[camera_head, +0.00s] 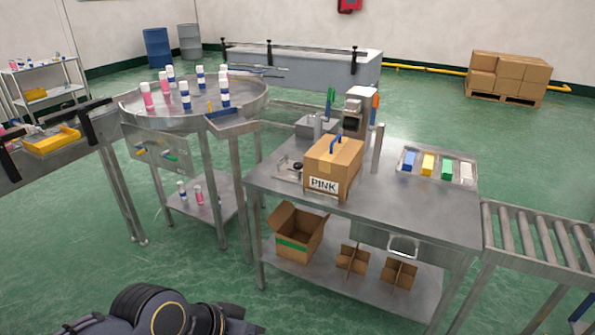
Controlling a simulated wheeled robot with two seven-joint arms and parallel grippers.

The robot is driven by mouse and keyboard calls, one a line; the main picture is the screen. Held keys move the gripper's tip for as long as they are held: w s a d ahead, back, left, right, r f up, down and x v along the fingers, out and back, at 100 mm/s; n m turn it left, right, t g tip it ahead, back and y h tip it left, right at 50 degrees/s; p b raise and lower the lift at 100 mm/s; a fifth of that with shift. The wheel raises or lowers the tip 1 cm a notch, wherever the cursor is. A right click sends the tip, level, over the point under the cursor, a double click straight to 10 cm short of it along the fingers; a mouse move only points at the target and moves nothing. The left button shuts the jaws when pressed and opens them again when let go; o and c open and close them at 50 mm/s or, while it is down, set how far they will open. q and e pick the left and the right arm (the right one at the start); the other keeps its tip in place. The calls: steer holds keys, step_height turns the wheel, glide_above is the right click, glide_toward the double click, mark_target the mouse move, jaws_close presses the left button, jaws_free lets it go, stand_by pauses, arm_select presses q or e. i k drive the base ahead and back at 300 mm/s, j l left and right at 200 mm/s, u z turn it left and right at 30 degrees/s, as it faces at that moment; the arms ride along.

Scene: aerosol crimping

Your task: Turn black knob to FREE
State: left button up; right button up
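A small dark round part (297,166), possibly the black knob, sits on a metal fixture on the steel workbench (430,205), just left of the cardboard box marked PINK (334,160). It is too small to read any label such as FREE or to tell its setting. A metal panel (158,150) with small coloured parts hangs on the front of the round table; its markings are unreadable too.
The round steel table (207,117) holds several pink and blue-white cans. A grey machine (354,112) stands behind the box. A tray (463,156) of coloured blocks lies at the bench's right. A roller conveyor (540,240) adjoins it. An open carton (298,232) sits below.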

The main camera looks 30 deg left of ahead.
mark_target(298, 166)
steer(key=i+j+u, duration=0.2)
steer(key=i+j, duration=0.2)
steer(key=i+j+u, duration=0.2)
steer(key=i+j, duration=0.25)
steer(key=i+j+u, duration=0.25)
steer(key=i+j, duration=0.15)
steer(key=i+j+u, duration=0.2)
steer(key=i, duration=0.35)
steer(key=i+j+u, duration=0.2)
steer(key=i, duration=0.3)
